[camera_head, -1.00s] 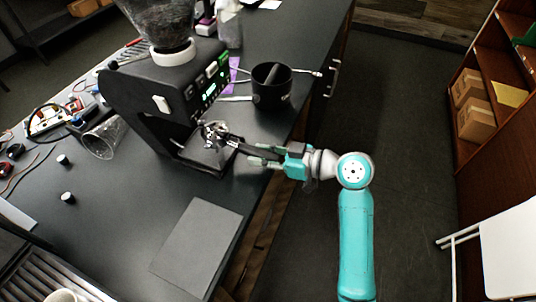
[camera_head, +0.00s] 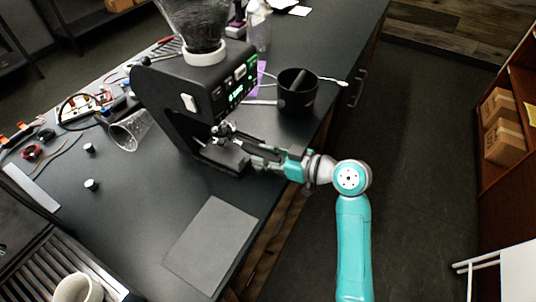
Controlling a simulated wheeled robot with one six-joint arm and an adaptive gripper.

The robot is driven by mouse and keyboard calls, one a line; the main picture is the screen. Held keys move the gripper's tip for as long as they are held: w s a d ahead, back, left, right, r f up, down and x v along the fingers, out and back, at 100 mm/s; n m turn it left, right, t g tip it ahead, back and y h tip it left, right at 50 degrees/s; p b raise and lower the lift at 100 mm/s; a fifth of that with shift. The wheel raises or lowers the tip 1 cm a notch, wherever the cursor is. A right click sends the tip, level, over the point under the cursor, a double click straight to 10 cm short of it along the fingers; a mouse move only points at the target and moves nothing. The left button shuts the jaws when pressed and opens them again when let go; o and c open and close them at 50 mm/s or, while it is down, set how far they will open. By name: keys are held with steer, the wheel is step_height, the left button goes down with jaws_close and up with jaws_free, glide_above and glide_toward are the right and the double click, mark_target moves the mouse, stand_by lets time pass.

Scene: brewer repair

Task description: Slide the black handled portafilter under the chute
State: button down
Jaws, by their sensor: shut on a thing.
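The portafilter (camera_head: 222,131) has a silver metal head and a black handle. Its head is at the front of the black grinder (camera_head: 197,98), in the space under the grinder's body and above its base tray. The handle points right, toward my arm. My gripper (camera_head: 258,156) is shut on the black handle, at the grinder's right front. The chute is hidden under the grinder's body, so I cannot tell whether the head sits exactly below it.
A black knock box (camera_head: 297,94) with a bar stands behind my gripper. A grey mat (camera_head: 211,243) lies on the counter in front. A clear cup (camera_head: 130,130) lies left of the grinder. A white mug (camera_head: 76,289) is at the bottom left. The counter's right edge runs below my arm.

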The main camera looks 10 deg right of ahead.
stand_by(0.3)
steer(key=c, duration=0.7)
jaws_free()
steer(key=shift+f, duration=0.1)
steer(key=shift+c, duration=0.2)
steer(key=v, duration=1.2)
steer(key=s+d+f+m+t+h, duration=0.2)
steer(key=s+f+m+t+h, duration=0.2)
steer(key=s+f+m+h, duration=0.95)
steer(key=s+d+r+n+t, duration=0.1)
steer(key=s, duration=1)
steer(key=s+r+n+t+y, duration=0.1)
steer(key=s+n, duration=0.1)
steer(key=s, duration=0.9)
steer(key=shift+s+d+r, duration=0.2)
steer(key=shift+s+d, duration=0.15)
steer(key=shift+d, duration=0.05)
